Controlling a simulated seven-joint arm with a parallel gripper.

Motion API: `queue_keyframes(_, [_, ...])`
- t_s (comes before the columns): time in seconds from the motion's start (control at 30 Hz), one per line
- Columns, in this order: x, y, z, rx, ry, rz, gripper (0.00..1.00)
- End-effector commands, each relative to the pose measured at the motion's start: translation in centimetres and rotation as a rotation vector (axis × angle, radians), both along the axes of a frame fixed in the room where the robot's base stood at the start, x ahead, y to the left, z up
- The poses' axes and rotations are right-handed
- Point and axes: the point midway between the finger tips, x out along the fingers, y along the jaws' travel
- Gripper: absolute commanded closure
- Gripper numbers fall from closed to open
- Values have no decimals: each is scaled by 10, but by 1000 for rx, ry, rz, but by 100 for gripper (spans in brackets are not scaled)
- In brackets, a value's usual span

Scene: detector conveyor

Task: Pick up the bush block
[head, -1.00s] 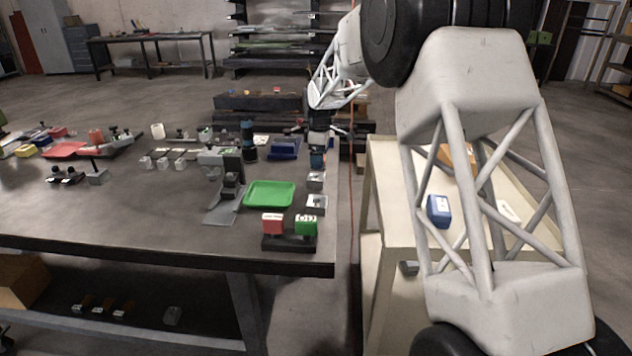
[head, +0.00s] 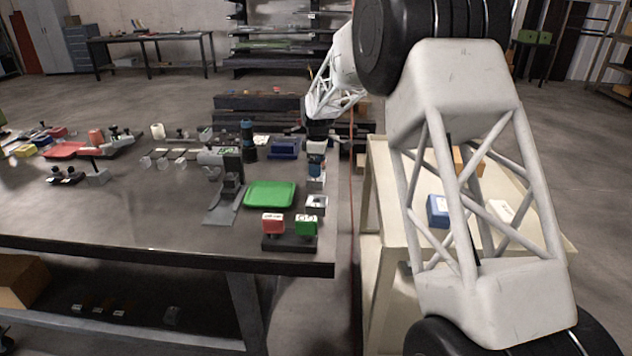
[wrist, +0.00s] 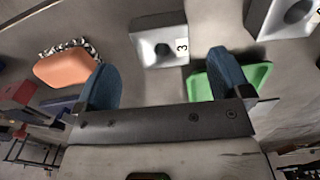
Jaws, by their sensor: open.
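Grey blocks with a dark round hole look like the bush blocks. In the wrist view one marked 3 (wrist: 159,46) lies ahead of my gripper (wrist: 165,82), roughly between the lines of its two blue fingers. A second grey block (wrist: 283,16) shows at the upper right corner. My gripper is open, with nothing between the fingers. In the head view my gripper (head: 316,168) hangs above the table's right edge, above one grey block (head: 316,185), which it partly hides. Another grey block (head: 316,203) sits nearer the camera. Whether the fingers touch a block cannot be told.
A green tray (head: 270,194) lies left of the blocks. A dark upright fixture (head: 232,175) stands left of the tray. The beige cart (head: 392,222) is at right.

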Motion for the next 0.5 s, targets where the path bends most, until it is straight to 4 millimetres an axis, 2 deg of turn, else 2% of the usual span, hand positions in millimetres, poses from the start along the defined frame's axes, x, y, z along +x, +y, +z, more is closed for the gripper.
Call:
queue_keyframes(0.27, [0, 0, -1, 0, 0, 0, 4])
queue_keyframes(0.5, [-1, 3, -17, 0, 1, 0, 4])
